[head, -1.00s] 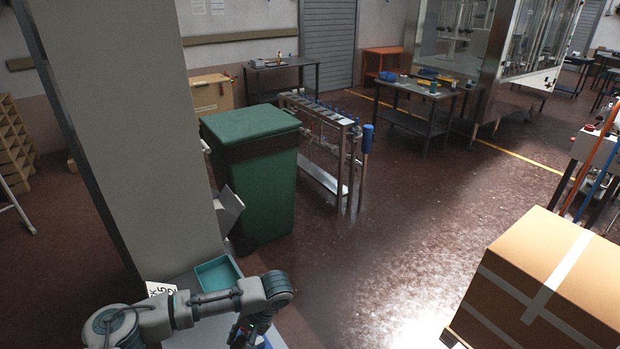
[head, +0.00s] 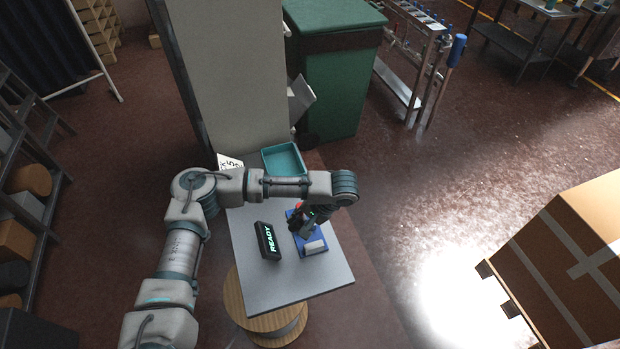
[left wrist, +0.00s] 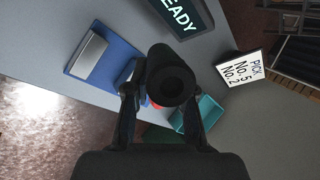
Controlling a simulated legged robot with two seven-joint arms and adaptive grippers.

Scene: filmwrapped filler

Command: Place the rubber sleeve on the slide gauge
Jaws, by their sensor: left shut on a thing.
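My left gripper (head: 305,222) is above the small grey table, over a blue plate (head: 314,253). In the left wrist view its two fingers (left wrist: 160,92) are shut on a black rubber sleeve (left wrist: 171,82), a short thick tube with its round open end toward the camera. The blue plate (left wrist: 108,68) carries a pale grey block (left wrist: 88,55); this looks like the slide gauge, but I cannot be sure. The sleeve and fingers hide part of the plate. A small red part (head: 298,206) shows by the gripper. My right gripper is not in view.
A black display reading READY (head: 269,240) stands left of the plate. A grey column and green bin (head: 340,85) stand behind; a large carton (head: 570,250) is at right.

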